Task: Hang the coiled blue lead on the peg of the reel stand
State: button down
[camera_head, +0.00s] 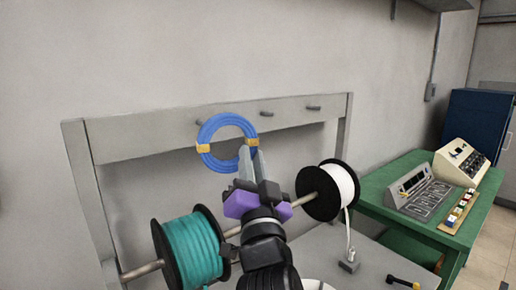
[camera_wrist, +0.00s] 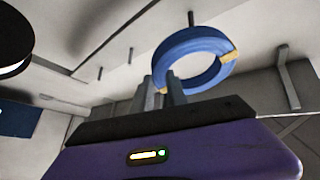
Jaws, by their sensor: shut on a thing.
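The coiled blue lead (camera_head: 212,128) is a ring bound with yellow tape at two sides. My gripper (camera_head: 249,156) is shut on its lower right edge in the head view and holds it up in front of the stand's top board. The reel stand (camera_head: 150,134) has a grey board with several short pegs; a middle peg (camera_head: 266,113) and a right peg (camera_head: 313,108) show clear of the coil. In the wrist view the coil (camera_wrist: 170,50) rises above my fingers (camera_wrist: 162,93), and a peg (camera_wrist: 191,19) shows at its upper edge. I cannot tell whether a peg passes through the ring.
Below the board, a teal reel (camera_head: 192,250) and a white reel (camera_head: 340,186) sit on a rod, on either side of my arm. A green bench (camera_head: 388,208) with instruments stands at right. The wall (camera_head: 200,50) above the board is clear.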

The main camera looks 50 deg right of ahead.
jog(key=w+d+f+b, duration=0.1)
jog(key=w+d, duration=0.2)
jog(key=w, duration=0.8)
jog(key=shift+w+d+f, duration=0.15)
jog(key=shift+w+d, duration=0.25)
dwell(0.8)
dwell(0.6)
jog(key=c, duration=1.2)
grip_release()
jog(key=shift+c, duration=0.2)
